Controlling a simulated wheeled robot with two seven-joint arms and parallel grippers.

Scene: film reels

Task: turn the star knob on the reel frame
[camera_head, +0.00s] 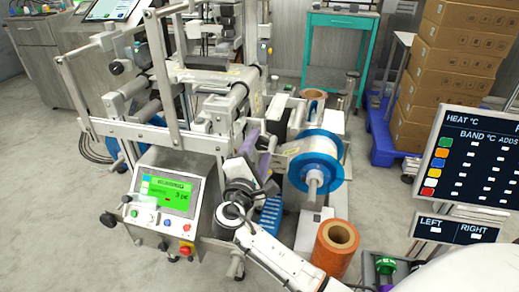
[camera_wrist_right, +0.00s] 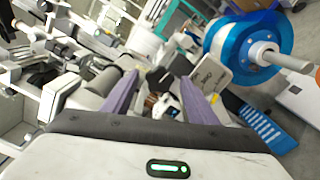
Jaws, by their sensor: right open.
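The reel frame (camera_head: 225,90) is a pale metal machine frame with rollers and bars, in the middle left of the head view. A blue-flanged reel (camera_head: 316,160) with a white roll sits on a shaft to the right of my right gripper. My right gripper (camera_head: 259,142) has purple fingers and is beside the frame, left of the reel. In the right wrist view its fingers (camera_wrist_right: 160,82) are spread apart. My left gripper is not in view.
A control box with a green screen (camera_head: 168,193) stands at the frame's front. An orange roll (camera_head: 335,248) stands right of my right arm. A display panel (camera_head: 475,160) is at the right. Stacked cartons (camera_head: 455,70) and a teal cabinet (camera_head: 340,45) stand behind. Floor at left is clear.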

